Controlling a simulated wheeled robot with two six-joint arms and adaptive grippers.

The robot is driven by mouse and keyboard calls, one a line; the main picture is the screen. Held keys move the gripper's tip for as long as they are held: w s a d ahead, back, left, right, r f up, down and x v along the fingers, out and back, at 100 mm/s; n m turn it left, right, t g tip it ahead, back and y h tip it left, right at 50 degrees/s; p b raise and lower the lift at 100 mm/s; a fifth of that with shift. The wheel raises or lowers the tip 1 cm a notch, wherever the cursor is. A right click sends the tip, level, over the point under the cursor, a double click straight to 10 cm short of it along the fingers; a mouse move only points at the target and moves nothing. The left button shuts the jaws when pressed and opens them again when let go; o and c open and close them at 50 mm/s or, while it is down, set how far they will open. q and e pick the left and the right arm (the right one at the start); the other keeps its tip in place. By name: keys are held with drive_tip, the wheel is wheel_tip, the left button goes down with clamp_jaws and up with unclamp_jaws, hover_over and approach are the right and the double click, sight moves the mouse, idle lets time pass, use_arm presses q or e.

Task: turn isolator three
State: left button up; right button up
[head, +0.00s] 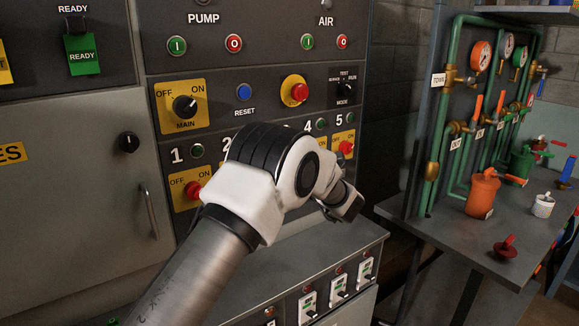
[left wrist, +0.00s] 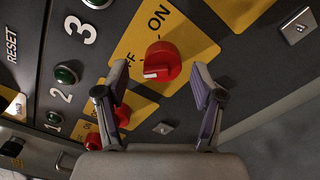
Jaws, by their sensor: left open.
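Isolator three is a red rotary knob (left wrist: 165,58) on a yellow plate marked ON and partly hidden OFF. It shows in the left wrist view near the large number 3. The knob's pale mark (left wrist: 151,74) is on its lower left side, toward the OFF lettering. My left gripper (left wrist: 160,88) is open, with one finger on either side below the knob and nothing between the fingers. In the head view my left gripper (head: 350,206) is at the panel's right side. My left arm hides isolator three there. My right gripper is not in view.
Isolator one (head: 193,189) and isolator five (head: 346,148) are red knobs on the same panel. A ledge with several white switches (head: 338,290) juts out below. A pipe bench (head: 470,240) with valves stands to the right.

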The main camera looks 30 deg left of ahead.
use_arm(q)
drive_tip(key=shift+w+a+f, duration=0.3)
drive_tip(key=shift+w+a, duration=0.3)
drive_tip(key=shift+a, duration=0.05)
drive_tip(key=shift+s+r, duration=0.25)
drive_tip(key=shift+d, duration=0.1)
drive_tip(key=c, duration=1.1)
drive_tip(key=shift+m, duration=0.4)
drive_tip(key=shift+c, duration=0.2)
drive_tip(key=m+p, duration=0.5)
drive_tip(key=m, duration=1.2)
drive_tip(key=shift+p, duration=0.4)
drive_tip(key=shift+m, duration=0.3)
